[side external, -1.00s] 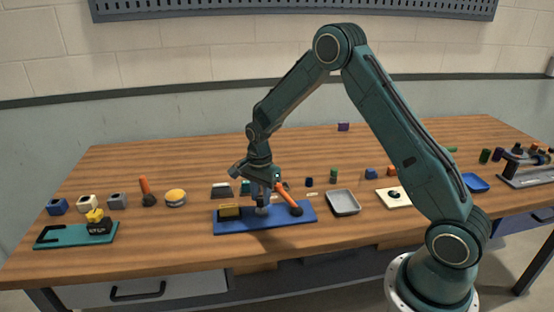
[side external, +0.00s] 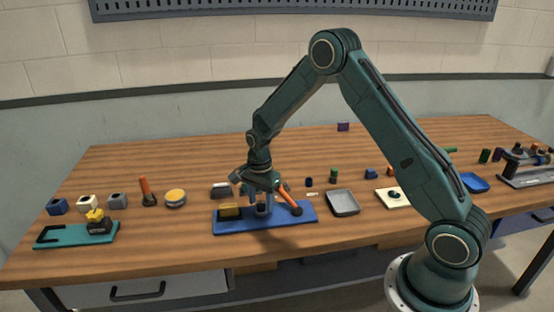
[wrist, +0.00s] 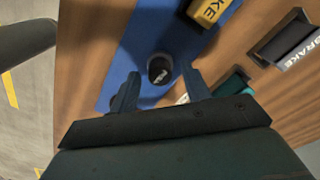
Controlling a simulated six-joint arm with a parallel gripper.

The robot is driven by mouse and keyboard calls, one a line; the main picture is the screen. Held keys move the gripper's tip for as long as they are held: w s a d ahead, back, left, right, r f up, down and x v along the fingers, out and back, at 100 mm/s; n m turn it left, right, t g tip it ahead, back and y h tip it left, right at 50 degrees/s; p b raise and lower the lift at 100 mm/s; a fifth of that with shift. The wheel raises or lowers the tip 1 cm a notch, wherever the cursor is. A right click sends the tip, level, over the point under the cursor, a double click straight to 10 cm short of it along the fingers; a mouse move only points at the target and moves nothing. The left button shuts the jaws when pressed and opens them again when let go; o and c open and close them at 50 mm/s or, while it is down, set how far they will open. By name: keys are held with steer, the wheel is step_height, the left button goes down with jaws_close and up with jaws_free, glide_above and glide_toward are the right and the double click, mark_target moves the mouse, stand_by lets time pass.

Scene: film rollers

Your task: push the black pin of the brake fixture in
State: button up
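The brake fixture is a blue board (side external: 228,224), also in the wrist view (wrist: 137,50). My gripper (wrist: 160,75) is open, with one finger on each side of the pin and gaps visible in the wrist view. In the side view my gripper (side external: 262,200) is low over the board's middle; I cannot tell its exact height above the pin.
An orange-handled tool (side external: 286,193) leans over the board's right part, close to my gripper. A grey tray (side external: 343,203) stands to the right. A grey block (side external: 221,190), labelled "BRAKE" in the wrist view (wrist: 290,40), is behind the board. The table's front edge is clear.

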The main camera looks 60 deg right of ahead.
mark_target(261, 202)
steer(key=shift+r, duration=0.1)
step_height(261, 202, up, 14)
stand_by(0.9)
steer(key=s+a+r+n+t, duration=0.1)
steer(key=s+a+r+n, duration=0.25)
steer(key=s+r, duration=0.25)
steer(key=s+a+r+n+t, duration=0.2)
steer(key=s+r+n, duration=0.3)
steer(key=s+r, duration=0.2)
steer(key=s+a+n+t, duration=0.2)
steer(key=s+n, duration=0.7)
steer(key=s, duration=0.7)
steer(key=shift+s+a+r+t, duration=0.3)
steer(key=shift+a+r, duration=0.05)
steer(key=shift+a, duration=0.15)
